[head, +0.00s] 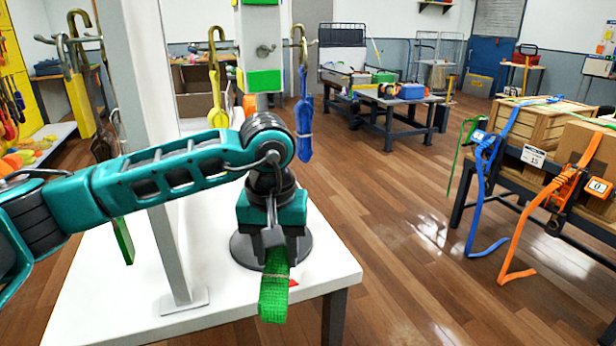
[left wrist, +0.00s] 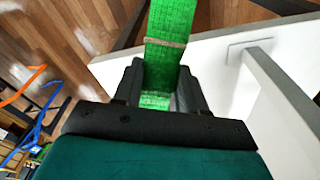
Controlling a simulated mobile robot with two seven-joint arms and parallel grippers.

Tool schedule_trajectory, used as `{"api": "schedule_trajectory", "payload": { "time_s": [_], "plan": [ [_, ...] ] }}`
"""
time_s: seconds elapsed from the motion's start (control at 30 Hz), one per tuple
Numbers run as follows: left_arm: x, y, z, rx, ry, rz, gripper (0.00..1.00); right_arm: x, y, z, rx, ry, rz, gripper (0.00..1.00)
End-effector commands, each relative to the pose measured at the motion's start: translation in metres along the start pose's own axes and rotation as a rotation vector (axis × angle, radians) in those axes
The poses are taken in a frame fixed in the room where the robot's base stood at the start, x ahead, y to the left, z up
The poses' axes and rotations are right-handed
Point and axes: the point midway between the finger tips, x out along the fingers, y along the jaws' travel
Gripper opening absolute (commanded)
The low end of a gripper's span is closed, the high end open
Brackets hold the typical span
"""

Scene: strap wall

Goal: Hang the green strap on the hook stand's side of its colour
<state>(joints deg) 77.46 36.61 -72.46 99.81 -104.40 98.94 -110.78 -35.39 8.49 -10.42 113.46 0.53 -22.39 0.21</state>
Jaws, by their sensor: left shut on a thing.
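My left gripper (head: 274,238) points down over the front of the white table and is shut on the green strap (head: 273,298). The folded strap hangs below the fingers. In the left wrist view the strap (left wrist: 166,55) lies between the two fingers (left wrist: 158,88). The hook stand (head: 262,22) stands behind my arm, with green patches (head: 263,81) on the side facing me. A metal hook (head: 264,50) between those patches looks empty. A yellow strap (head: 214,95) hangs on its left hook and a blue strap (head: 304,130) on its right hook. My right gripper is out of view.
A grey upright (head: 172,235) rises from the white table (head: 110,318), left of the stand. Open wooden floor (head: 405,220) lies between.

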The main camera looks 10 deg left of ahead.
Motion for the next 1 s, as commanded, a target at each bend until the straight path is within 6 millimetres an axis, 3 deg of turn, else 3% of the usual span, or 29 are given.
{"api": "schedule_trajectory", "payload": {
  "time_s": [0.03, 0.23, 0.53, 0.73, 1.0],
  "plan": [
    [-0.012, 0.008, -0.008, -0.029, 0.105, -0.004, 0.08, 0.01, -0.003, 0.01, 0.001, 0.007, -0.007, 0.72],
    [-0.077, 0.027, -0.024, -0.182, 0.443, -0.063, 0.08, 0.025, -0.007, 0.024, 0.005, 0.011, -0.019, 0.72],
    [-0.157, 0.041, -0.018, -0.338, 0.772, -0.183, 0.08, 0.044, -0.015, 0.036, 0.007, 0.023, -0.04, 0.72],
    [-0.181, 0.043, -0.012, -0.369, 0.841, -0.22, 0.08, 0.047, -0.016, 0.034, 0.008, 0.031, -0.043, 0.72],
    [-0.183, 0.04, -0.018, -0.372, 0.844, -0.223, 0.08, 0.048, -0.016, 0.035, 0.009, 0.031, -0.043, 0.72]
  ]
}}
